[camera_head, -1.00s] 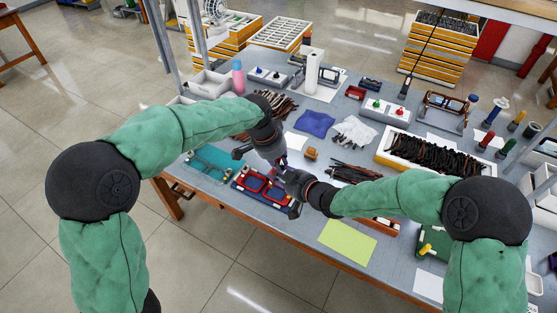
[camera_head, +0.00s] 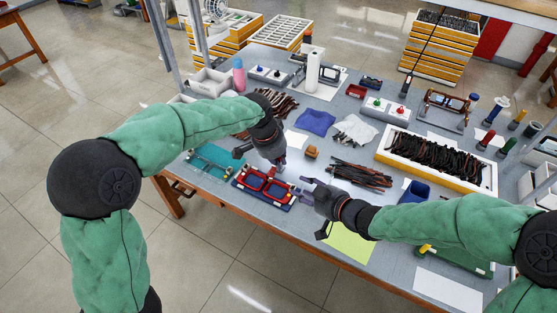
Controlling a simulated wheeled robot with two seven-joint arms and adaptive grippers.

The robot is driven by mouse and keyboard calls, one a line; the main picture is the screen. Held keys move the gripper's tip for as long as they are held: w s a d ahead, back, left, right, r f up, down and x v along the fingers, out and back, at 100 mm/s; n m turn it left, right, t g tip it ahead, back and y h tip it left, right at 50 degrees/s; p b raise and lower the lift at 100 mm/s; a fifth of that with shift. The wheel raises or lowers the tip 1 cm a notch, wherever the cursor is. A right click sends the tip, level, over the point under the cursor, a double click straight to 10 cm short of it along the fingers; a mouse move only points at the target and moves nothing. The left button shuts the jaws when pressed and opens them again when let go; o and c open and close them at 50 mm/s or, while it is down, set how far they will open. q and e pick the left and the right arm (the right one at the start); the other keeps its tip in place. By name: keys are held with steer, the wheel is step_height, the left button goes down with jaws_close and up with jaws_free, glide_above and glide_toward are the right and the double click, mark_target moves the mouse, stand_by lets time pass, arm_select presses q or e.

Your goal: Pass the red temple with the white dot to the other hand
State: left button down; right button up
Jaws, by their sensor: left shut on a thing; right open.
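My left gripper (camera_head: 281,165) is shut and points down just above the back right part of the blue tray (camera_head: 278,205). The thing between its fingers is thin and mostly hidden; I cannot make out its colour or a white dot. The red eyeglass frame (camera_head: 265,186) lies in the blue tray below. My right gripper (camera_head: 302,187) is open and empty to the right of the tray, apart from my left gripper, with its fingers pointing left.
A teal tray (camera_head: 213,160) lies left of the blue tray. A small orange-brown block (camera_head: 311,152) and a pile of dark temples (camera_head: 360,175) lie behind my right gripper. A white crate of dark temples (camera_head: 380,150) stands further right. A yellow-green sheet (camera_head: 349,243) lies near the front edge.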

steer(key=s+d+f+m+g+h, duration=0.1)
steer(key=s+f+m+g, duration=0.15)
steer(key=f, duration=0.75)
steer(key=s+f+m+g+h, duration=0.2)
steer(key=f+m, duration=0.1)
steer(key=f, duration=0.6)
steer(key=s+f+m+g, duration=0.3)
steer(key=s+f+g, duration=0.2)
steer(key=s+f, duration=0.8)
steer(key=shift+a+m+h, duration=0.3)
steer(key=shift+m+h, duration=0.05)
steer(key=shift+h, duration=0.05)
